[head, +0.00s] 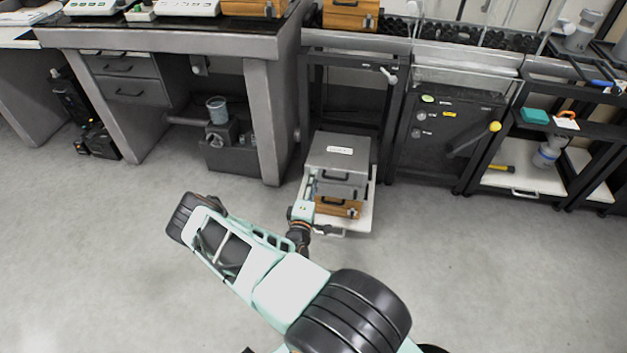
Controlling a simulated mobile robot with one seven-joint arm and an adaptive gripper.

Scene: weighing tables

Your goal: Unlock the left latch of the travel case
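A stack of cases sits low in front of the black bench frame in the head view. It has a grey case (340,152) with a pale label on top, a grey part with a dark handle (334,190) below, and a wooden case (338,208) with a dark handle at the front. I cannot tell which piece is the travel case, and its latches are too small to make out. My gripper (309,190) is at the left side of the stack, close to the grey part. Its fingers are too small to show whether they are open or touching.
The stack rests on a pale pull-out tray (362,215). A grey table leg (263,125) stands to the left, and a dark cabinet (443,140) to the right. More wooden cases (350,15) are on the worktops above. The floor in front is clear apart from my arm.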

